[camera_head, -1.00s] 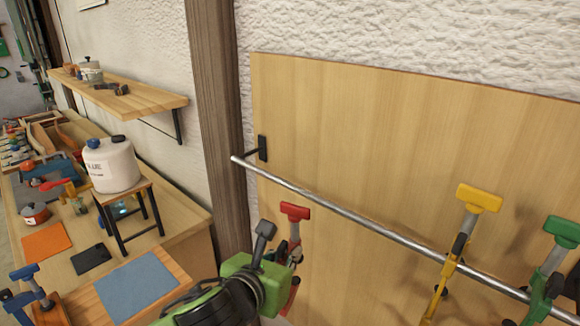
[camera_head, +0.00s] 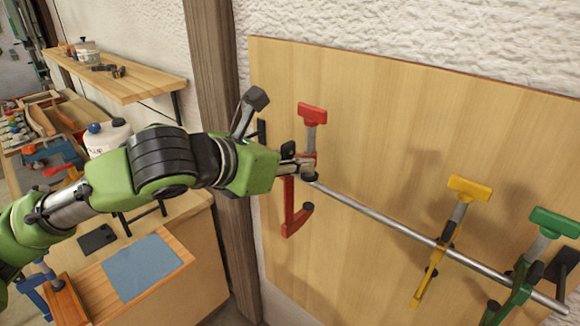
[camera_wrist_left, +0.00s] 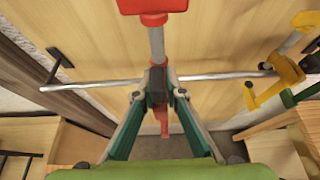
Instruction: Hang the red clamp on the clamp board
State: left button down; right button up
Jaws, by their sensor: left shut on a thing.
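The red clamp (camera_head: 291,205) is upright in front of the wooden clamp board (camera_head: 365,100), near the left end of the metal rail (camera_head: 385,222). My left gripper (camera_head: 305,168) is shut on the red clamp around its middle. In the left wrist view the clamp's red head (camera_wrist_left: 153,6) is at the top, and the gripper fingers (camera_wrist_left: 157,88) close on its bar, with the rail passing behind at the same height. Whether the clamp touches the rail is hidden by the gripper. My right gripper is not in view.
A yellow clamp (camera_head: 450,225) and a green clamp (camera_head: 535,255) hang on the rail to the right. The rail between the red and yellow clamps is free. A wooden post (camera_head: 215,70) and a workbench (camera_head: 190,255) with tools are at left.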

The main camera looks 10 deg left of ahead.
aim_at(315, 173)
pick_arm(q)
jog(key=w+d, duration=0.1)
jog(key=w+d+b, duration=0.1)
jog(key=w, duration=0.1)
jog(key=shift+w+d, duration=0.2)
jog(key=shift+d, duration=0.1)
jog(key=shift+w+d+b, duration=0.3)
jog(key=shift+w+d, duration=0.45)
jog(key=shift+w, duration=0.25)
jog(key=shift+w+f+b, duration=0.15)
jog(key=shift+f+b, duration=0.25)
jog(key=shift+f, duration=0.4)
jog(key=shift+f+b, duration=0.7)
jog(key=shift+f, duration=1.45)
